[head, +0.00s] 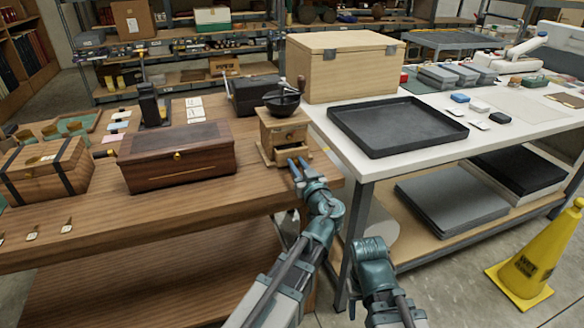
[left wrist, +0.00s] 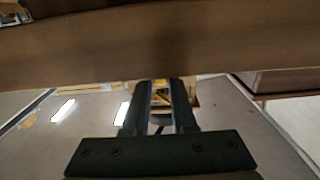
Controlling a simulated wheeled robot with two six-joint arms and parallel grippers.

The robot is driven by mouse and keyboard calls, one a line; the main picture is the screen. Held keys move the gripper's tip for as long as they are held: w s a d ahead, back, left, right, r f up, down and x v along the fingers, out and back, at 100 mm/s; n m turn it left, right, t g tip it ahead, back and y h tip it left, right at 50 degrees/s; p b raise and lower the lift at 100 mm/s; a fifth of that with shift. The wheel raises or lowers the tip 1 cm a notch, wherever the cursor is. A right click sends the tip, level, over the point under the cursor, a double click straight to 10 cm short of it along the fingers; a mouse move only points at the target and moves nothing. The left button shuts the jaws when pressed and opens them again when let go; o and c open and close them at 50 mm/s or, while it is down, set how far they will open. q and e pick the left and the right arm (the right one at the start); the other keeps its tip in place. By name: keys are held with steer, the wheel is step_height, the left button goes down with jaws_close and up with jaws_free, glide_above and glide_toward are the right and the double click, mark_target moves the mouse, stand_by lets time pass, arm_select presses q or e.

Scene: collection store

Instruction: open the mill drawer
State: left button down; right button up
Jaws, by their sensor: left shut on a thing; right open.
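The wooden coffee mill (head: 284,130), with a dark bowl and crank on top, stands upright at the right end of the wooden table. My left gripper (head: 299,166) is at the front of the mill's base, low down where its drawer is. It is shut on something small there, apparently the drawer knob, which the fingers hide. In the left wrist view the fingers (left wrist: 165,95) are close together with light wood just beyond them.
A dark wooden chest (head: 178,160) and a strapped box (head: 45,172) stand to the left on the table. A black case (head: 252,94) is behind the mill. A white table with a black tray (head: 395,125) and a pale wooden box (head: 340,68) adjoins on the right. A yellow cone (head: 540,255) stands on the floor.

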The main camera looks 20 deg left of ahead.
arm_select(q)
steer(key=shift+v, duration=1.2)
steer(key=shift+s+d, duration=0.3)
steer(key=shift+s, duration=0.15)
arm_select(e)
steer(key=shift+s, duration=0.4)
arm_select(q)
steer(key=c, duration=0.8)
jaws_free()
steer(key=shift+o, duration=0.2)
steer(key=shift+s, duration=0.1)
